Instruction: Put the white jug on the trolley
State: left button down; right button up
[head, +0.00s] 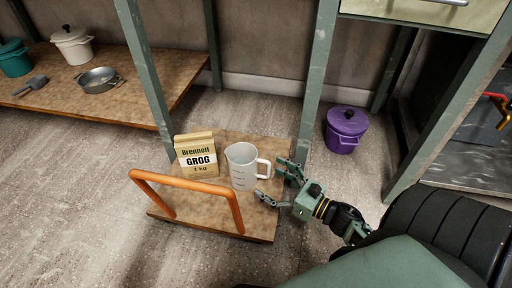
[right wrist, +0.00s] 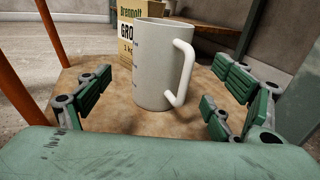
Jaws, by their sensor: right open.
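The white jug (head: 242,166) stands upright on the wooden deck of the trolley (head: 258,227), its handle facing right. In the right wrist view the jug (right wrist: 160,65) stands between and ahead of the fingers, with its handle towards the right finger. My right gripper (head: 272,183) is open at the jug's right side, over the trolley's edge, and its fingers appear apart from the jug. My left gripper is not in view.
The orange trolley handle (head: 188,183) rises at the front left of the deck. A Brennoll Grog box (head: 197,154) stands left of the jug. Green posts (head: 318,75) rise behind. A purple pot (head: 345,130) stands on the floor at right. A low shelf (head: 130,102) holds pots.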

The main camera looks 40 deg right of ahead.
jog(key=shift+v, duration=1.35)
